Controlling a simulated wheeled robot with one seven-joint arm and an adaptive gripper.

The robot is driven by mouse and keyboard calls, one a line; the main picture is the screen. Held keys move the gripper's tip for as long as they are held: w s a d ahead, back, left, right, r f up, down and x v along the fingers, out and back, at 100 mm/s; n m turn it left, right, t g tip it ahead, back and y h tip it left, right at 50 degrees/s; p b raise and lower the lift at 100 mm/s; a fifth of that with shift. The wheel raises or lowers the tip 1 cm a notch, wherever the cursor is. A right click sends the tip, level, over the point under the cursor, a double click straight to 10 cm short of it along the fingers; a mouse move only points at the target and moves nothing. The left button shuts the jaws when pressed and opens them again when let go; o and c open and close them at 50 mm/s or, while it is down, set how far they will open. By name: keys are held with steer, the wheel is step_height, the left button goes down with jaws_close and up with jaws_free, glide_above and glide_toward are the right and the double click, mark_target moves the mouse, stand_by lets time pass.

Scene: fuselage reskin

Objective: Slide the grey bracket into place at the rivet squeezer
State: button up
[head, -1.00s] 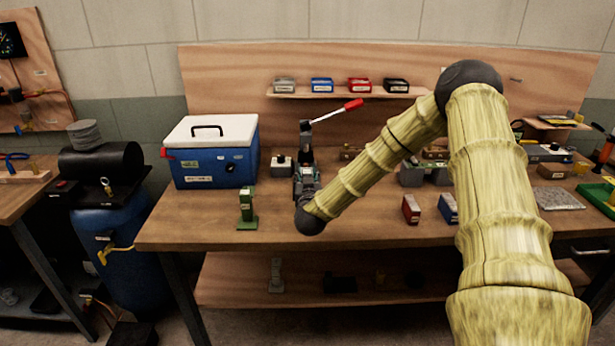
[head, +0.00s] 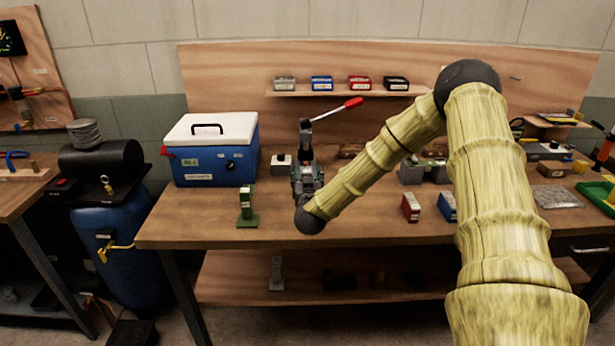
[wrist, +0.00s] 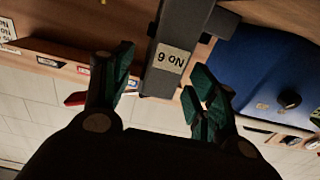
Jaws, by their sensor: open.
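In the head view my gripper (head: 306,182) is partly hidden behind my wrist, over the bench left of centre. The rivet squeezer (head: 306,138) appears just behind it, with a red-tipped lever (head: 353,103). The bracket is hidden in the head view.
A blue cooler box (head: 215,155) stands left of the gripper. A green stand (head: 247,210) is near the front edge of the workbench (head: 350,232). Red (head: 410,207) and blue (head: 447,207) boxes stand to the right. A shelf (head: 345,94) with small bins is behind.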

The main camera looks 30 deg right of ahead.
steer(key=shift+s+a, duration=0.2)
steer(key=shift+s, duration=0.1)
steer(key=b+v, duration=0.2)
steer(key=v, duration=0.9)
steer(key=shift+s+b, duration=0.2)
steer(key=shift+b, duration=0.1)
